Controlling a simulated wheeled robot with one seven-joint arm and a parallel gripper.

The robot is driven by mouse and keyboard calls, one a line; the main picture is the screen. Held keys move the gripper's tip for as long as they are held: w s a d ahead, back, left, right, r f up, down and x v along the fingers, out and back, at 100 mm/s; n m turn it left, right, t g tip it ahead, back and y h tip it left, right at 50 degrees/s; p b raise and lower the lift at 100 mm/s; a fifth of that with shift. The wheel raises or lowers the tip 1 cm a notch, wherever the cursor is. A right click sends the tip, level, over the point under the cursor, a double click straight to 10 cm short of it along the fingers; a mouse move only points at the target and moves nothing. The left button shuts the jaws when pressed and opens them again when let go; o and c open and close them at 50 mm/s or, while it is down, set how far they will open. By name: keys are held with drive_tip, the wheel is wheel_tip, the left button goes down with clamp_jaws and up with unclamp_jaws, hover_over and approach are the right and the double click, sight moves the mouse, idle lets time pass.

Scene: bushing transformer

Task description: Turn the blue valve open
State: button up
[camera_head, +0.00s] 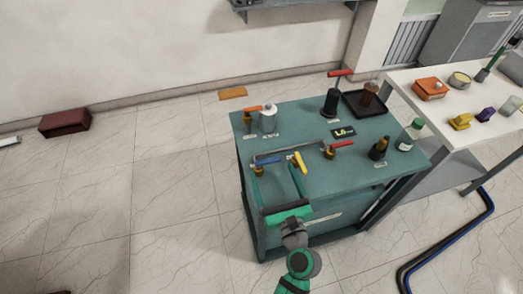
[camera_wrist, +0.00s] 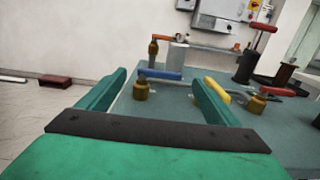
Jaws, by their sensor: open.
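The blue valve has a blue lever handle on a brass body. Its handle (camera_wrist: 160,74) lies roughly crosswise in the wrist view, with the brass body (camera_wrist: 141,90) below its left end. In the head view the blue valve (camera_head: 268,160) is at the left front of the teal table. My gripper (camera_head: 273,168) is open and empty, its two green fingers pointing at this valve. In the wrist view the handle shows between the fingertips of my gripper (camera_wrist: 159,78). Whether a finger touches it, I cannot tell.
A yellow-handled valve (camera_head: 299,162) stands close by on the right, near my right finger. A red-handled valve (camera_head: 340,144) is farther right. An orange-handled valve (camera_head: 252,109) and several bottles stand on the teal table (camera_head: 300,120). A white table (camera_head: 450,95) adjoins on the right.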

drive_tip(key=x, duration=1)
drive_tip(key=shift+w, duration=0.2)
drive_tip(key=c, duration=1.5)
drive_tip(key=shift+a, duration=0.1)
